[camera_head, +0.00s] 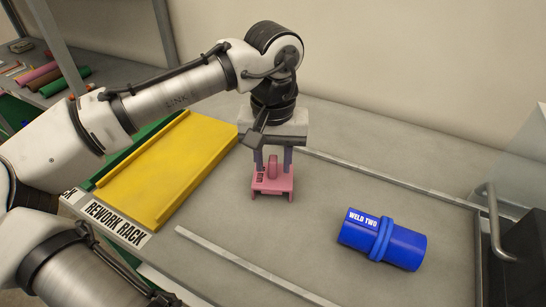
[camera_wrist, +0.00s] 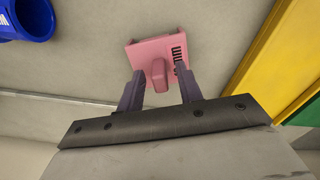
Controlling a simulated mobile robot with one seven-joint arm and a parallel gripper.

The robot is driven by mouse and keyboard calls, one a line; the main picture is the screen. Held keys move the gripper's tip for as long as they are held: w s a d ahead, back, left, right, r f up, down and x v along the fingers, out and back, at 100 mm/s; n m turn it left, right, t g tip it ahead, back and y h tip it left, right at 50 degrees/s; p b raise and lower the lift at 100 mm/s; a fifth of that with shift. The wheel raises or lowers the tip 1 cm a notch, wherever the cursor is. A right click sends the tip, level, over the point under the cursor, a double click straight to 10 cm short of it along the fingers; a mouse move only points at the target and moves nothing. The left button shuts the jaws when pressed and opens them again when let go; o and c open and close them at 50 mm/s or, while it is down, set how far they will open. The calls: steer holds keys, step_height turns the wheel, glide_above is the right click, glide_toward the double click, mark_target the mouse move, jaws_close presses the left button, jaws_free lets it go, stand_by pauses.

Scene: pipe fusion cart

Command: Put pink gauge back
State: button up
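The pink gauge (camera_head: 272,183) sits on the grey cart top, right of the yellow tray, with an upright pink handle in its middle. It also shows in the wrist view (camera_wrist: 158,52), with dark lettering on its right part. My gripper (camera_head: 273,160) points down over the gauge. In the wrist view my gripper (camera_wrist: 158,88) has its two fingers apart, one on each side of the handle, with gaps visible between them and the handle. I cannot tell how low the fingertips reach.
A blue pipe coupling (camera_head: 384,240) marked WELD TWO lies to the right. The yellow tray (camera_head: 170,168) lies left, by a REWORK RACK label (camera_head: 113,222). Low metal strips (camera_head: 250,266) edge the work area. A shelf with colored rolls (camera_head: 50,75) is at far left. A metal handle (camera_head: 494,222) stands at right.

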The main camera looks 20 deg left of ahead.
step_height(320, 180, up, 12)
steer(key=shift+r, duration=0.2)
stand_by(0.6)
